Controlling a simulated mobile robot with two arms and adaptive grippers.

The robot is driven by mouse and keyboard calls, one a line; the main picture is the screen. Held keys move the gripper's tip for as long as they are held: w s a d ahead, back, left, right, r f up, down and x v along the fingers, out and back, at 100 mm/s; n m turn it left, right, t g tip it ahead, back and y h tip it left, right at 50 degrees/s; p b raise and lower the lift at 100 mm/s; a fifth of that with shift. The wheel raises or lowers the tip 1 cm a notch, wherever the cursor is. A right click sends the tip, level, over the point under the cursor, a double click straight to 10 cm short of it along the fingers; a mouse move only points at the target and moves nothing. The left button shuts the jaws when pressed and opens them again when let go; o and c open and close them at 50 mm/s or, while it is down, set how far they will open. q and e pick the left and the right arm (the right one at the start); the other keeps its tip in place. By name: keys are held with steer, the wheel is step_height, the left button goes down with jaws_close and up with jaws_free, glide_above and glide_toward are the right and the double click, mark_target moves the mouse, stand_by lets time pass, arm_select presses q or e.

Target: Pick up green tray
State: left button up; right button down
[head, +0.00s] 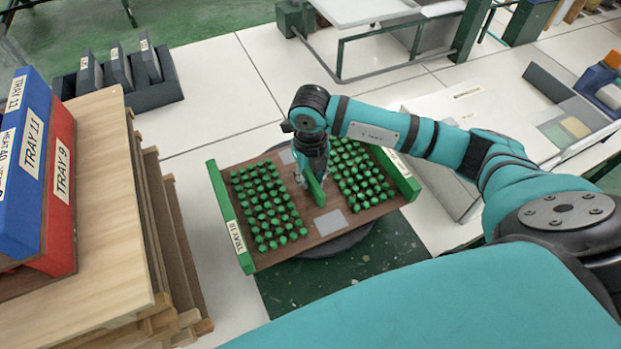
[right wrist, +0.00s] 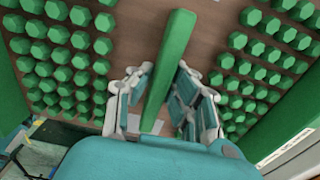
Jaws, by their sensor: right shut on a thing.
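The green tray (head: 327,225) has a brown base, green end walls and many small green pieces in two blocks. A label on its left end wall reads TRAY 10. A green bar stands along the middle of the tray (head: 316,189). My right gripper (head: 317,178) is at this bar from above. In the right wrist view the fingers of my right gripper (right wrist: 160,100) lie on both sides of the green bar (right wrist: 168,65), shut on it. The tray rests on a dark round support, mostly hidden beneath it. My left gripper is not in view.
A wooden stack (head: 90,200) with blue and red trays (head: 62,195) stands close at the left. A dark rack (head: 130,85) is at the back left. White tables (head: 225,90) surround the tray, and a white bin (head: 440,185) is at the right.

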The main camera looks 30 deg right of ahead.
mark_target(310, 175)
steer(key=shift+w+r+b, duration=0.1)
steer(key=shift+r+b, duration=0.2)
steer(key=shift+r, duration=0.45)
steer(key=shift+r+b, duration=0.3)
steer(key=shift+r, duration=0.55)
steer(key=s+b, duration=0.1)
steer(key=s, duration=0.3)
steer(key=s+b, duration=0.1)
steer(key=s, duration=0.4)
steer(key=s+a+r+b, duration=0.1)
steer(key=s, duration=0.4)
steer(key=shift+s+r+b, duration=0.1)
steer(key=shift+s+b, duration=0.1)
steer(key=shift+b, duration=0.15)
steer(key=shift+s+r, duration=0.15)
steer(key=shift+s, duration=0.7)
